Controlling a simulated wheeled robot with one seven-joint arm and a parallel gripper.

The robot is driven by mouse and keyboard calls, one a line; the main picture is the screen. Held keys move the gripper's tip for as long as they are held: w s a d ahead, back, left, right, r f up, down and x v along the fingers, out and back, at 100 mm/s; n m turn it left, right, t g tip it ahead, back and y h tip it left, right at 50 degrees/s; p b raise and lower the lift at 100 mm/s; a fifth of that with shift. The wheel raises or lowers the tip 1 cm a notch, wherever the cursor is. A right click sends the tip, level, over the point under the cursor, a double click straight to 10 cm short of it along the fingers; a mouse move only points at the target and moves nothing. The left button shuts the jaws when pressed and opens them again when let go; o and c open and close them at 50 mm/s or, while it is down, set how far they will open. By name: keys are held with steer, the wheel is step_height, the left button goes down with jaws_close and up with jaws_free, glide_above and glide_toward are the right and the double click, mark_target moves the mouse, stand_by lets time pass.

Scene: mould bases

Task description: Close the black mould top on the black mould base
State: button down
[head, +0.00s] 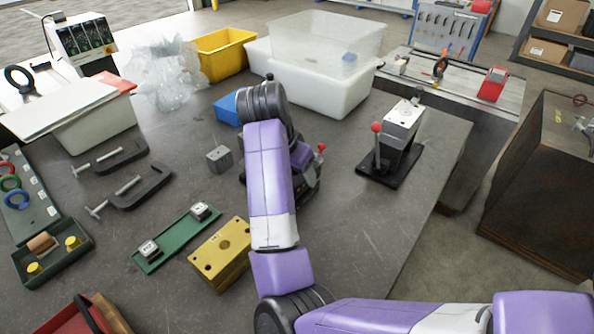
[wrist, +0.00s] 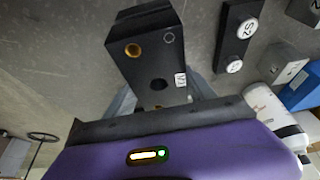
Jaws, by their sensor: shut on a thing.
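In the wrist view a black mould block (wrist: 152,62), which I take to be the black mould top, sits between the grey fingers of my gripper (wrist: 160,97). Its visible face has a brass bush, a ring mark, a dark hole and a small white label. My gripper is shut on it. In the head view my purple arm hides the gripper and most of what lies there; dark parts (head: 306,180) with a red knob show right of the arm. I cannot make out the black mould base apart from these, nor whether the block touches anything below.
A brass-coloured block (head: 222,254) and a green plate (head: 176,238) lie front left of the arm. A grey block (head: 219,158) and blue box (head: 225,108) stand left of it. A red-knobbed clamp stand (head: 392,158) is on the right. The front right bench is clear.

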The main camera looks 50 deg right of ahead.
steer(key=shift+f, duration=0.15)
stand_by(0.3)
steer(key=shift+c, duration=1.2)
jaws_free()
steer(key=shift+v, duration=3.9)
